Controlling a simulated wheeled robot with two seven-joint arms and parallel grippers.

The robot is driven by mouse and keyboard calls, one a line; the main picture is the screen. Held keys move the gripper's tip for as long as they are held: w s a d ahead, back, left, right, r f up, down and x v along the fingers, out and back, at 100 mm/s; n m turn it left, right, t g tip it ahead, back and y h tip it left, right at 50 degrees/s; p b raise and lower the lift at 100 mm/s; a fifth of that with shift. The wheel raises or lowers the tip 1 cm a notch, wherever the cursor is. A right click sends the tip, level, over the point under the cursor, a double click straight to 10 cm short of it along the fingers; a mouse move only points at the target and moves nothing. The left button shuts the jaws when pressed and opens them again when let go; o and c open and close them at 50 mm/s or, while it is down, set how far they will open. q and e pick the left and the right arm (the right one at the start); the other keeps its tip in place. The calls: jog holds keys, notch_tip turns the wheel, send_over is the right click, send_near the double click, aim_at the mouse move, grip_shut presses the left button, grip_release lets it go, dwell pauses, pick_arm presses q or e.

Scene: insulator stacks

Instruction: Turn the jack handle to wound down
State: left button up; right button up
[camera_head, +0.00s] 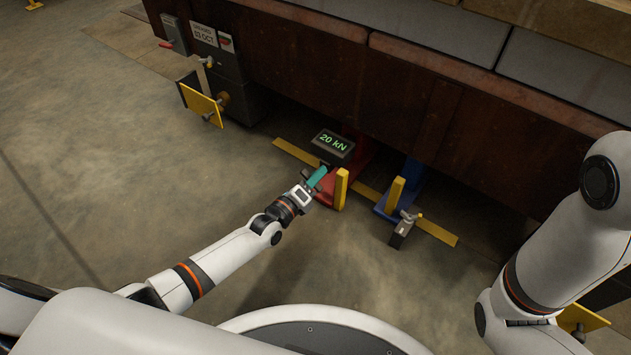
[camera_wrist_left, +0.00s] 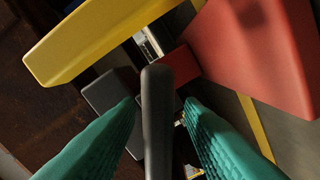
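The red jack (camera_head: 331,192) stands at the foot of the rusty steel wall, with a yellow upright (camera_head: 341,186) beside it. In the left wrist view, its red body (camera_wrist_left: 255,60) and the yellow part (camera_wrist_left: 95,35) fill the top. A dark grey handle bar (camera_wrist_left: 157,115) shows there between the teal fingers of my left gripper (camera_wrist_left: 160,108). Gaps show on both sides of the bar, so the gripper is open around it. In the head view my left gripper (camera_head: 317,179) is at the red jack, hiding its handle. My right gripper is out of view.
A display reading 20 kN (camera_head: 333,143) sits above the red jack. A blue jack (camera_head: 388,205) with a yellow upright (camera_head: 395,193) and grey handle (camera_head: 403,232) stands to the right. A yellow plate (camera_head: 201,104) juts out at left. The concrete floor in front is clear.

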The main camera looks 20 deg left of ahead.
pick_arm(q)
jog(key=shift+w+d, duration=0.1)
jog(key=shift+w, duration=0.1)
grip_shut()
dwell(0.3)
